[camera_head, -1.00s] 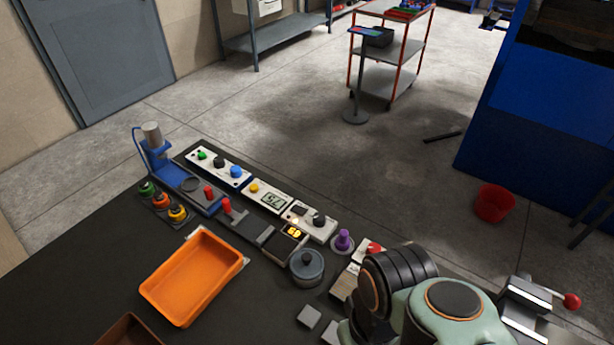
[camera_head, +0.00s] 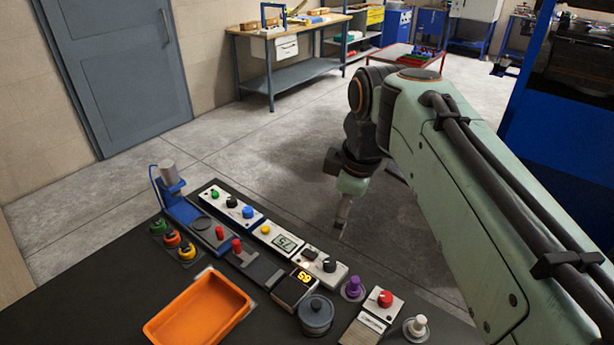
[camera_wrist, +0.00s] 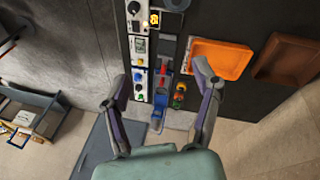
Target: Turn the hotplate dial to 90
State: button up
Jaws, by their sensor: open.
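A white panel with a black dial (camera_head: 329,265) stands on the dark bench, beside a box with a lit orange display (camera_head: 304,277) that seems to read 65. I cannot tell for certain which dial belongs to the hotplate. In the wrist view the black dial (camera_wrist: 133,7) and lit display (camera_wrist: 154,18) are at the top edge, beyond my fingertips. A lidded grey pot (camera_head: 316,313) stands by the display box. My gripper (camera_wrist: 162,76) is open and empty, its fingers wide apart. In the head view my gripper (camera_head: 342,222) hangs beyond the bench's far edge.
An LCD panel (camera_head: 285,243) and a panel with green, black and blue knobs (camera_head: 231,203) continue the row. A blue stand (camera_head: 175,197) is at its left end. An orange tray (camera_head: 197,312) lies in front. A purple knob (camera_head: 353,287) and red knob (camera_head: 385,298) stand right.

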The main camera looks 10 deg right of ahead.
jog(key=w+d+f+n, duration=0.15)
jog(key=w+f, duration=0.25)
jog(key=w, duration=0.7)
jog(key=n+g, duration=0.1)
jog(key=n, duration=0.1)
send_over(331, 262)
notch_tip(331, 262, down, 8)
notch_tip(331, 262, down, 23)
jog(key=g, duration=0.2)
jog(key=shift+r+m+g, duration=0.2)
jog(key=shift+m+g, duration=0.15)
jog(key=shift+g, duration=0.05)
jog(key=c, duration=1.2)
